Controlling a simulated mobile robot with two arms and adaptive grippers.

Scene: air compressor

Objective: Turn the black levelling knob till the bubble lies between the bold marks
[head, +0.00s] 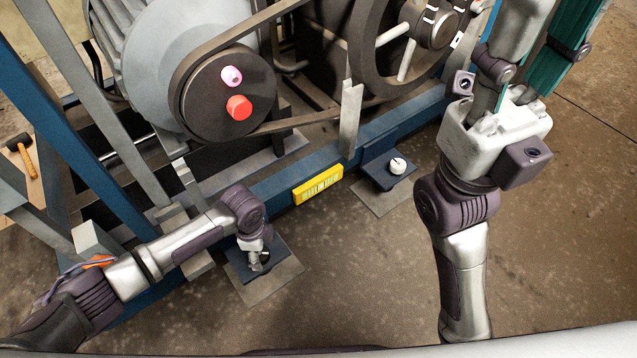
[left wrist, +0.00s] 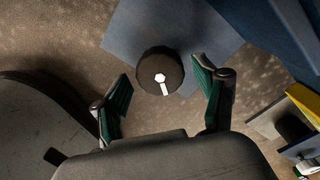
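The black levelling knob (left wrist: 160,72), round and dark with a white hexagon and pointer on top, stands on a blue foot plate in the left wrist view. My left gripper (left wrist: 162,84) is open, one finger on either side of the knob, with a visible gap on each side. In the head view my left gripper (head: 257,258) points down over the left foot and mostly hides the knob. The yellow level (head: 318,185) sits on the blue frame; its bubble and marks are too small to read. My right gripper (head: 530,60) is raised at upper right, its fingertips cut off.
A white-topped knob (head: 397,166) stands on the right blue foot. The compressor's pulley (head: 222,100) with a red hub and pink piece, its belt and flywheel are above the frame (head: 275,190). A hammer (head: 22,150) lies far left. The floor (head: 360,270) in front is clear.

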